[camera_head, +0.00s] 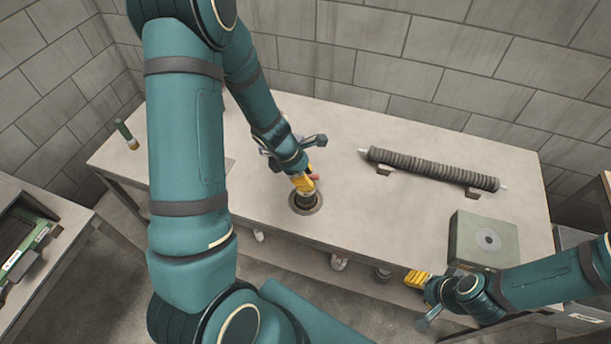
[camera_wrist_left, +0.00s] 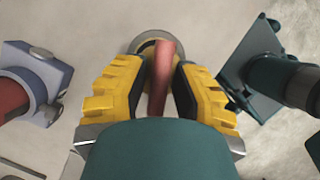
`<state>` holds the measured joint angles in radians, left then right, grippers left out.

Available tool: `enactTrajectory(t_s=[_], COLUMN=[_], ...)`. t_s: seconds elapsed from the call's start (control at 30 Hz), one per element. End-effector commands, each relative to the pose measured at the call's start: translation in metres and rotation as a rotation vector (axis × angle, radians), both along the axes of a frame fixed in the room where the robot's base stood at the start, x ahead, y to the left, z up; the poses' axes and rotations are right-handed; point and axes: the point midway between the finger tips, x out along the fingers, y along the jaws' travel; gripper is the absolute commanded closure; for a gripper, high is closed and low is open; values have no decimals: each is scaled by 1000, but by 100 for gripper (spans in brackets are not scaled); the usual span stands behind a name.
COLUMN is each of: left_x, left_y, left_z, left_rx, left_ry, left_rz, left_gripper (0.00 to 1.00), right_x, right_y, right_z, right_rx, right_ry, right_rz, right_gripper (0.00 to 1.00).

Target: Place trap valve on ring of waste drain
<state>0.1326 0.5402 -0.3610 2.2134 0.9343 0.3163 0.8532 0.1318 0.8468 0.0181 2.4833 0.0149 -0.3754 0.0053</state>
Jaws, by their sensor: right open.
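The ring of the waste drain (camera_head: 307,209) is a dark round opening in the light workbench top, partly hidden by my left gripper. My left gripper (camera_head: 303,183) is above it, pointing down, with its yellow fingers shut on the trap valve, whose red handle (camera_head: 314,177) shows beside them. In the left wrist view the red handle (camera_wrist_left: 161,75) lies between the fingers (camera_wrist_left: 160,85), with the pale ring (camera_wrist_left: 150,40) behind. Whether the valve touches the ring is hidden. My right gripper (camera_head: 417,279) is open by the bench's front edge, away from the drain.
A ribbed grey tube (camera_head: 430,169) lies on small blocks at the back right. A green-grey box (camera_head: 484,238) with a round disc stands at the right. A small green-handled tool (camera_head: 125,133) stands at the left. The bench (camera_head: 380,225) is clear between drain and box.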

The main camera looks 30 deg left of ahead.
Motion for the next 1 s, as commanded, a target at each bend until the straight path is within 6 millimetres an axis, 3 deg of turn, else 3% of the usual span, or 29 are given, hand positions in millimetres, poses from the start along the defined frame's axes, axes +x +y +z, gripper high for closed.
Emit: enactTrajectory(t_s=[0.43,0.8,1.0], left_x=[0,-15,-23], left_y=[0,22,32], left_z=[8,76,104], left_rx=[1,2,1], left_ry=[-1,-4,-3], left_rz=[-1,0,-1], left_gripper=[66,66,66], right_x=[0,0,-1], right_y=[0,-2,-3], right_z=[7,44,57], right_rx=[1,7,10], right_ry=[-1,-3,-2], right_rz=[0,2,1], right_gripper=[53,53,53])
